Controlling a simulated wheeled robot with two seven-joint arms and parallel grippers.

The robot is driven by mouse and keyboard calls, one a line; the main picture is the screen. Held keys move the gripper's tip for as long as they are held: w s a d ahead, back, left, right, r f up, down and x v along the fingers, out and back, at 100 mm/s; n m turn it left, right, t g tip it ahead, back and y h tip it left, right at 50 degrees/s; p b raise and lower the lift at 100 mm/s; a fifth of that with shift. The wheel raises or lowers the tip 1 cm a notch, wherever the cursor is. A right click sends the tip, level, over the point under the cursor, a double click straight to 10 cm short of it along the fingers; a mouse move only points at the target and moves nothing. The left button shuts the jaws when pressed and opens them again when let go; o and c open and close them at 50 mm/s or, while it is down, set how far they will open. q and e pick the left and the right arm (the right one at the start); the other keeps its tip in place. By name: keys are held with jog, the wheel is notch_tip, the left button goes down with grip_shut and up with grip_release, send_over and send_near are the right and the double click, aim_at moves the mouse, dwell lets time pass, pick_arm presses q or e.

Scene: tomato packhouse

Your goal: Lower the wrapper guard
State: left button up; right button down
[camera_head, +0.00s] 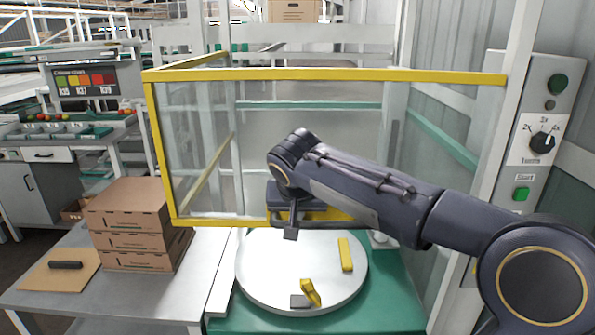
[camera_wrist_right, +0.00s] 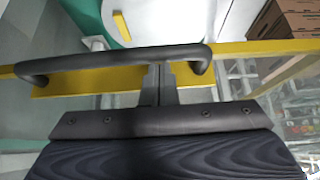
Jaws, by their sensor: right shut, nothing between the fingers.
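The wrapper guard is a clear panel in a yellow frame (camera_head: 325,76) in the head view. Its lower bar is above the round turntable (camera_head: 260,275). In the right wrist view, a dark bar handle (camera_wrist_right: 110,59) is fixed to the guard's yellow bar (camera_wrist_right: 75,85). My right gripper (camera_wrist_right: 160,70) is shut and empty, its fingertips close beside the handle; I cannot tell whether they touch. In the head view my right gripper (camera_head: 291,228) is at the lower bar, and my arm hides part of the panel. My left gripper is not in view.
Yellow pieces (camera_head: 346,255) are on the turntable. Stacked brown cartons (camera_head: 130,215) stand on the table (camera_head: 60,300) at left. A control panel (camera_head: 535,130) with a dial and green buttons is on the right post.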

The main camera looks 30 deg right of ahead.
notch_tip(320, 180, down, 36)
jog(key=b, duration=2.6)
jog(key=shift+r, duration=0.2)
